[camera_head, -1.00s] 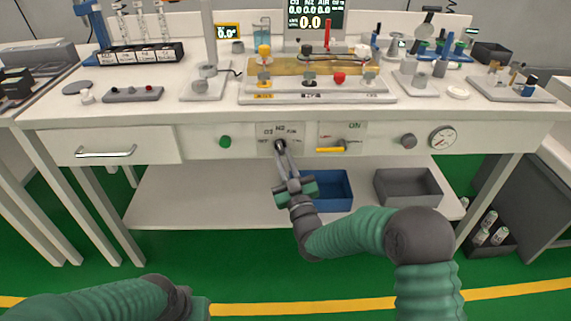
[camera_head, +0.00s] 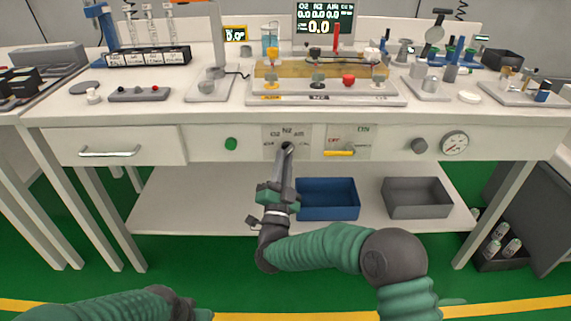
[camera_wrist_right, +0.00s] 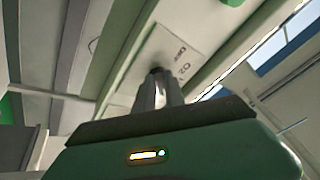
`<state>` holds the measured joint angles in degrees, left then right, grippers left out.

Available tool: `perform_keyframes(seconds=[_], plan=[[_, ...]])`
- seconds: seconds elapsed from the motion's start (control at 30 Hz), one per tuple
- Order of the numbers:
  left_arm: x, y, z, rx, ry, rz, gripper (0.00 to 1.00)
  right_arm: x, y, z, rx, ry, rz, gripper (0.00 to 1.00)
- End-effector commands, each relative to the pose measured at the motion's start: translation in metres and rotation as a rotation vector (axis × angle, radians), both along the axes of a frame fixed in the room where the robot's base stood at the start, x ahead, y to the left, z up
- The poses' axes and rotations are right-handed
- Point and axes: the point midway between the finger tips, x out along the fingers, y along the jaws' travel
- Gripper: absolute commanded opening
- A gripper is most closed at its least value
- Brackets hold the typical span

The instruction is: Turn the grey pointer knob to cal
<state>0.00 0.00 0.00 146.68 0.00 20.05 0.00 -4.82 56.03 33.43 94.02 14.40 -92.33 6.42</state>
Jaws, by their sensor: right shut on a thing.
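The grey pointer knob (camera_head: 288,145) is on a labelled plate (camera_head: 272,131) on the front of the white bench. Small words are printed around it, N2 at the top; the others are hard to read. My right gripper (camera_head: 286,152) reaches up to it from below and is shut on it. The fingers cover most of the knob, so its pointing direction is hidden. In the right wrist view the fingers (camera_wrist_right: 157,90) meet the dark knob (camera_wrist_right: 157,71) in front of the plate. Only part of my left gripper (camera_head: 190,308) shows at the bottom edge; its fingers cannot be made out.
A green button (camera_head: 231,143) is left of the plate. A yellow-handled switch (camera_head: 340,152) and another grey knob (camera_head: 419,146) are to the right, beside a round gauge (camera_head: 455,143). A blue bin (camera_head: 328,213) and a grey bin (camera_head: 417,212) stand on the lower shelf.

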Motion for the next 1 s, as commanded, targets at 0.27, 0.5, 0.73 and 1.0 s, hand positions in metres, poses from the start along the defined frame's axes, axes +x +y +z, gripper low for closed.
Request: perform_keyframes(seconds=[0.27,0.5,0.73,1.0], plan=[[0.000,0.000,0.001,0.000,0.000,0.000,0.36,0.000,0.006,-0.002,0.261,0.013,0.002,0.00],[0.000,0.000,0.004,0.000,0.000,0.000,0.36,0.000,0.009,0.001,0.462,0.014,0.003,0.00],[0.000,0.000,0.007,0.000,0.000,0.000,0.36,0.000,0.010,0.004,0.601,0.014,0.002,0.00],[0.000,0.000,0.008,0.000,0.000,0.000,0.36,0.000,0.011,0.005,0.680,0.014,0.002,0.00]])
